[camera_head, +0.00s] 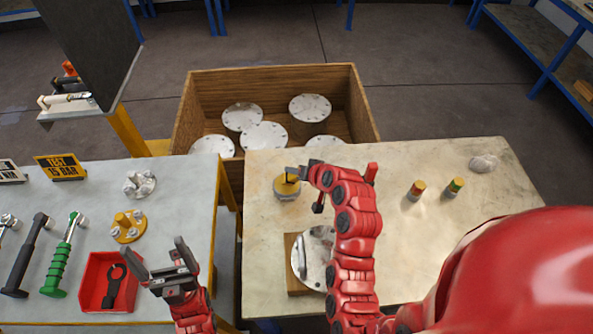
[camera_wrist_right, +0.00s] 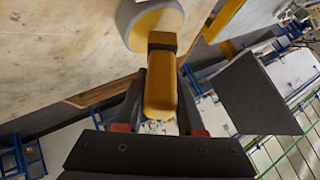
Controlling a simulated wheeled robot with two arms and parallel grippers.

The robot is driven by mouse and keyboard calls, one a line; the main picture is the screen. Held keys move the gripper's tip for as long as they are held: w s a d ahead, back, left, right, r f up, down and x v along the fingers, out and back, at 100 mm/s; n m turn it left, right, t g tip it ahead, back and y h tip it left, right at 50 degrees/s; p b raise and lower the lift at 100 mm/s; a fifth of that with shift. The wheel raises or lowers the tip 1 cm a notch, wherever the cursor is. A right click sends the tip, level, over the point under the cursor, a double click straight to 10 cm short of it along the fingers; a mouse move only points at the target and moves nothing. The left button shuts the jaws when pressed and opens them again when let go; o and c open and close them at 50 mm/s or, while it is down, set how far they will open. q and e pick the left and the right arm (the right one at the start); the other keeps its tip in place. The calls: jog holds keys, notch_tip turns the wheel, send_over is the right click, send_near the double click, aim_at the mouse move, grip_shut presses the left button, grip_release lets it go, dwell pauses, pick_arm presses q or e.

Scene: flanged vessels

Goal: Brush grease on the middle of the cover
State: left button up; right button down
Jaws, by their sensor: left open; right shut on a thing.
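The cover (camera_head: 312,248) is a round silver disc with a bar on it, lying on a wooden block (camera_head: 293,285) on the right-hand table. My right arm hides its right side. The grease pot (camera_head: 287,194) is a grey tin with a yellow top, behind the cover. My right gripper (camera_head: 300,174) is at the pot. In the right wrist view it is shut on a brush with a yellow handle (camera_wrist_right: 160,92). The brush's dark end is over the pot's yellow top (camera_wrist_right: 158,20); I cannot tell whether they touch. My left gripper (camera_head: 158,262) is open and empty over the left table.
A wooden crate (camera_head: 362,112) with several silver discs stands behind the tables. A red tray (camera_head: 92,290) with a dark tool and a green-handled tool (camera_head: 65,255) lie on the left table.

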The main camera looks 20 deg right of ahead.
jog(key=shift+f, duration=0.15)
jog(key=shift+r+p, duration=0.4)
jog(key=shift+r, duration=0.45)
jog(key=shift+r+p, duration=0.95)
jog(key=shift+r, duration=1.75)
